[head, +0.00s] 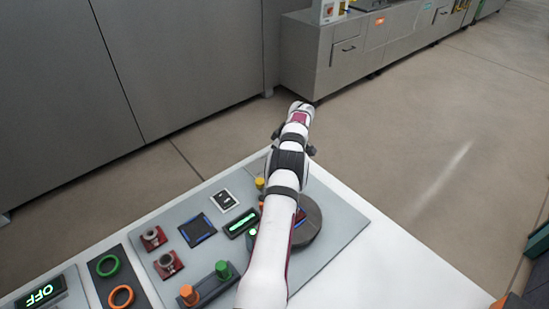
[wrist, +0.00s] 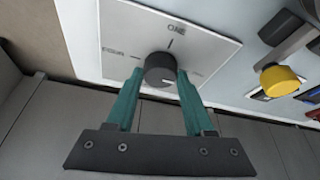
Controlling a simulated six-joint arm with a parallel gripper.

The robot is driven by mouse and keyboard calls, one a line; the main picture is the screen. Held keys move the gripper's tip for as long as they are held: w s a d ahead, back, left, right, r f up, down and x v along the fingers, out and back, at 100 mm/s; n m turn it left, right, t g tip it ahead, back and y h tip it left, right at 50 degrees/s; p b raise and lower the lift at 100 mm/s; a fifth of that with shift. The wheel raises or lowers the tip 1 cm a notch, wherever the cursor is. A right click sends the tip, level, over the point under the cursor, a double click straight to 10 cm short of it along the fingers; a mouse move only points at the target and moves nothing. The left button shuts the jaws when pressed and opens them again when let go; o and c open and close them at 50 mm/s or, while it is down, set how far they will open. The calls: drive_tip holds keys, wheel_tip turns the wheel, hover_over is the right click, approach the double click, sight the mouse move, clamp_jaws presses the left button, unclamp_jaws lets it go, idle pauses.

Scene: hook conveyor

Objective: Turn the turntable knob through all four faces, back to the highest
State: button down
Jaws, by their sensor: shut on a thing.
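The knob (wrist: 160,70) is dark, round and ridged, on a white square plate (wrist: 215,50) in the wrist view. A small white mark shows on the knob's near side, towards the right. A label reading ONE stands at the top of the plate, with a tick below it; labels left and right are too blurred to read. My gripper (wrist: 159,78) has its two teal fingers shut on the knob, one on each side. In the head view my arm hides the gripper and the knob. A dark round disc (head: 309,222) lies partly behind my arm there.
A yellow knob (wrist: 280,80) stands right of the plate; it also shows in the head view (head: 260,184). The grey panel holds red-based knobs (head: 153,238), green and orange posts (head: 188,294) and a green-lit display (head: 240,223). The white tabletop at right (head: 370,275) is clear.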

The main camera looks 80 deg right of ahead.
drive_tip(key=shift+f, duration=0.1)
idle(0.4)
drive_tip(key=shift+c, duration=1.4)
unclamp_jaws()
drive_tip(key=v, duration=1.6)
drive_tip(key=shift+w+d, duration=0.1)
drive_tip(key=shift+w, duration=0.05)
